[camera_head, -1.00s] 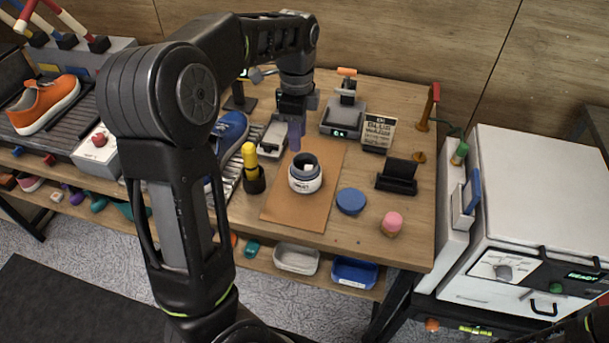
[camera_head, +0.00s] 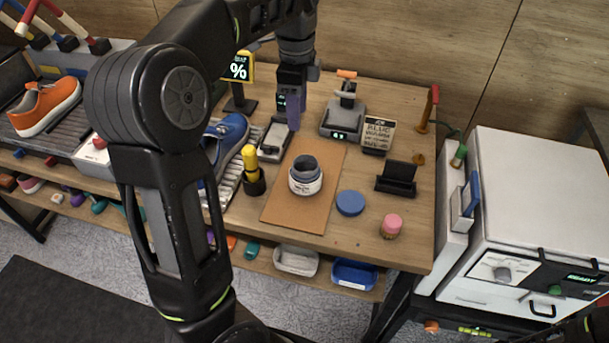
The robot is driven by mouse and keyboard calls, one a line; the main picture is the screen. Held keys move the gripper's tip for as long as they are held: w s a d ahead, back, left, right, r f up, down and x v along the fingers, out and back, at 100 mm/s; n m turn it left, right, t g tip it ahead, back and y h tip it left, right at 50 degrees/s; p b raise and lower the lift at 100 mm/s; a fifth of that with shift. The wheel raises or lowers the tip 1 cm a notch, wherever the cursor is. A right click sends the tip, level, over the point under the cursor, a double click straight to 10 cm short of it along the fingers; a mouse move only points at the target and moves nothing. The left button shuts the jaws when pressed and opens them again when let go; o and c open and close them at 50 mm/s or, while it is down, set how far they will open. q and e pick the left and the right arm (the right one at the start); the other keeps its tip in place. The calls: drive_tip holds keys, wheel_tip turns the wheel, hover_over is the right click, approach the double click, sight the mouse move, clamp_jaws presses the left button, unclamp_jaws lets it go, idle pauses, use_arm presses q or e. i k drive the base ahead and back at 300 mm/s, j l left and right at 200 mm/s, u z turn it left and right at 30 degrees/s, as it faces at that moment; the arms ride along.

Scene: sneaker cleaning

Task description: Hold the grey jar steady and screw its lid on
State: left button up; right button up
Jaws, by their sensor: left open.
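The grey jar (camera_head: 305,180) stands upright and uncovered on a brown mat (camera_head: 285,217), with a dark grey neck and a pale label on its side. A round blue lid (camera_head: 350,203) lies flat on the table just right of the mat, apart from the jar. My left gripper (camera_head: 293,122) points down behind the jar, above the far part of the mat, with purple fingertips. It is open, holds nothing that I can see, and is clear of the jar.
A yellow-topped bottle in a dark holder (camera_head: 252,172) stands left of the mat. A pink-topped pot (camera_head: 391,226) and a black stand (camera_head: 397,178) are on the right. A white machine (camera_head: 540,195) is beyond the table's right edge.

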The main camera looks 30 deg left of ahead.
sight(302, 184)
drive_tip(key=k, duration=1)
